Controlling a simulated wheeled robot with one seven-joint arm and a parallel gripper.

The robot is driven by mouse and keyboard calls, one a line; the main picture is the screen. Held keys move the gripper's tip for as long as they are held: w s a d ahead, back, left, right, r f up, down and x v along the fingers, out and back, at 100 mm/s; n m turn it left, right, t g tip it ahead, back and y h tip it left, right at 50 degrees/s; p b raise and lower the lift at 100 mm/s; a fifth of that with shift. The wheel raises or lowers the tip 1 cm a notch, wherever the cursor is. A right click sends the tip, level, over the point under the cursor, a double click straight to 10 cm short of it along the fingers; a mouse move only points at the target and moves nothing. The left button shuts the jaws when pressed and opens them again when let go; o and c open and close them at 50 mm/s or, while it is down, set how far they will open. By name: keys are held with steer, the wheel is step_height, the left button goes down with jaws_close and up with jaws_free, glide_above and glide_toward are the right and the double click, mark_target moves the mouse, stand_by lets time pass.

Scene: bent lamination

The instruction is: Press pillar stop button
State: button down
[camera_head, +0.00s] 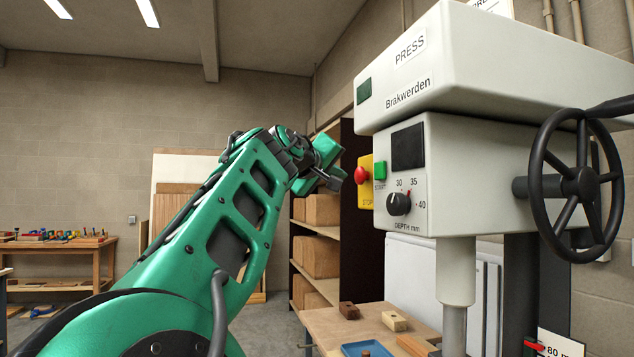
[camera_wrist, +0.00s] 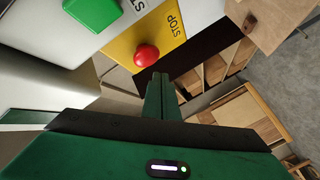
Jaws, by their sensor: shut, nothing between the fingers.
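The red stop button (camera_head: 361,175) sits on a yellow plate (camera_head: 366,190) marked STOP, on the left side of the press head. In the wrist view the red button (camera_wrist: 146,55) stands out from the yellow plate (camera_wrist: 150,38), just beyond my fingertips. My gripper (camera_head: 338,175) is shut and empty. Its fingertips (camera_wrist: 160,77) point toward the button and lie slightly below and right of it in the wrist view. A small gap seems to separate them from the button; contact cannot be told for certain. A green start button (camera_head: 380,170) is right beside the plate.
The press (camera_head: 455,150) has a depth knob (camera_head: 399,203) and a black handwheel (camera_head: 577,182) on the right. Below is a table (camera_head: 345,325) with wooden blocks and a blue tray (camera_head: 368,349).

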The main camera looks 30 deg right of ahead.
steer(key=a, duration=0.4)
steer(key=shift+w, duration=0.4)
steer(key=shift+s, duration=0.1)
stand_by(0.3)
